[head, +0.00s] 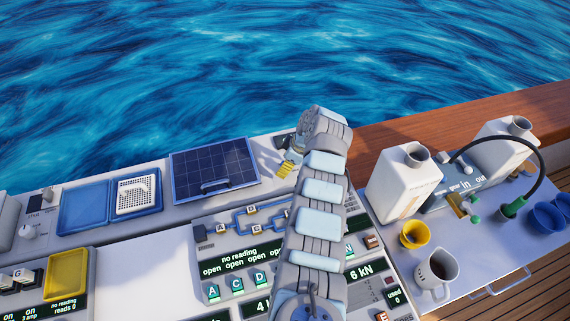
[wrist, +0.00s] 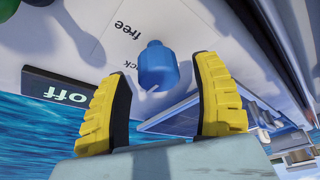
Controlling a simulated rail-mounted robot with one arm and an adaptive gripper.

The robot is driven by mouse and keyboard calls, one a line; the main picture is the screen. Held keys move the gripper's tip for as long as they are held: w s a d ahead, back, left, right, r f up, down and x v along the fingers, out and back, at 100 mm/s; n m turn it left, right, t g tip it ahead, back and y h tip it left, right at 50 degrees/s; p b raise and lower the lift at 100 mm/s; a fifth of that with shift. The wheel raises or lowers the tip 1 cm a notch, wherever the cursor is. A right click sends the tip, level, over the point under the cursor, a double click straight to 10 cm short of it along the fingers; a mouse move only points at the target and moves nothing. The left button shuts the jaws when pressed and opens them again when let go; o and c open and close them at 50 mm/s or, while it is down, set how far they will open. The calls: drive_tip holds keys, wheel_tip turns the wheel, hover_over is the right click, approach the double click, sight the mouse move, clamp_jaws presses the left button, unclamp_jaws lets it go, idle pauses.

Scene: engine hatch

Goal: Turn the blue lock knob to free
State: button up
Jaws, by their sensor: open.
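In the wrist view the blue lock knob (wrist: 158,66) stands out from a white panel, with the printed word "free" (wrist: 128,30) beside it and a partly hidden label ending in "ck" below that. A small notch shows at the knob's lower edge; I cannot tell which word it points to. My gripper (wrist: 159,82) is open, its two yellow fingers to either side of the knob with gaps, apart from it. In the head view my gripper (head: 286,165) is at the panel's far edge, partly behind my arm. I cannot make out the knob there.
A dark display reading "off" (wrist: 65,94) is close to the left finger. The solar panel (head: 214,170) lies left of my gripper in the head view. White jugs (head: 402,185), a yellow cup (head: 414,235) and a grey pitcher (head: 436,272) stand at right.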

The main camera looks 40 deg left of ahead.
drive_tip(key=shift+f, duration=0.15)
clamp_jaws()
